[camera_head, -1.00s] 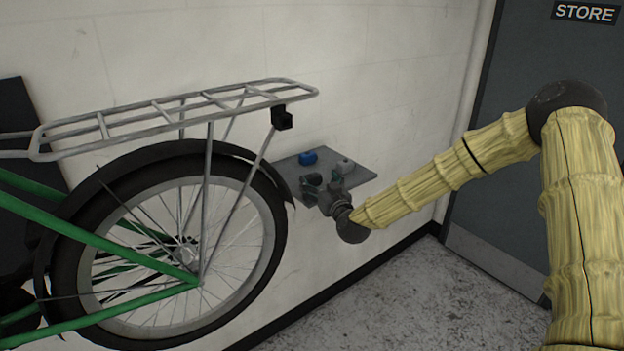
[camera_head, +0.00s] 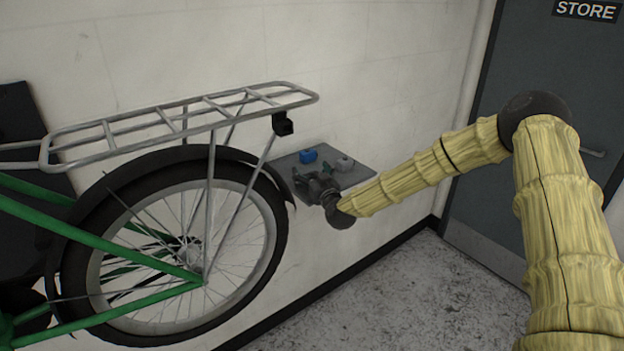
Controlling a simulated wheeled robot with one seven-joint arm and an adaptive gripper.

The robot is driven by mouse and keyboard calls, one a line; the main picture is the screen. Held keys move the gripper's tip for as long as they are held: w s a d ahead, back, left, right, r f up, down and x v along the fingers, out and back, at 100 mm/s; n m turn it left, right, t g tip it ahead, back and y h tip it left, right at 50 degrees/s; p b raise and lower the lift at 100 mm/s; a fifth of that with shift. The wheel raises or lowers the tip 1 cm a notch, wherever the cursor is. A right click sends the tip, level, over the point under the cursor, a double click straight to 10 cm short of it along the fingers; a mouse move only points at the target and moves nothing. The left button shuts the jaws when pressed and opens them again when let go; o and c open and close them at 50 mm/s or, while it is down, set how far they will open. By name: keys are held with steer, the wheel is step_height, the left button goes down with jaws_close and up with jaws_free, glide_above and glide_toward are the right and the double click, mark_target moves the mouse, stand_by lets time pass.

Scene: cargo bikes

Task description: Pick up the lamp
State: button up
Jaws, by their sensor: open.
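Small items lie on a grey wall shelf (camera_head: 358,178) behind the bike's rear wheel. They are a blue item (camera_head: 308,156), a pale grey rounded item (camera_head: 344,163) and a small dark green item (camera_head: 328,169). I cannot tell for sure which of them is the lamp. My gripper (camera_head: 304,180) is open over the shelf's front left part, in front of the blue item. It is small and dark here, and it hides part of the shelf and whatever lies right at its fingers.
A green bike (camera_head: 110,243) with a silver rear rack (camera_head: 180,118) stands close on the left. A black block (camera_head: 283,123) hangs at the rack's end. A white wall (camera_head: 390,70) is behind the shelf. A grey door (camera_head: 540,100) is at the right. The speckled floor (camera_head: 385,285) is clear.

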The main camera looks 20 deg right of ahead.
mark_target(311, 172)
steer(key=c, duration=1.2)
steer(key=shift+r, duration=0.1)
steer(key=shift+r+b, duration=1.8)
steer(key=shift+r, duration=3.15)
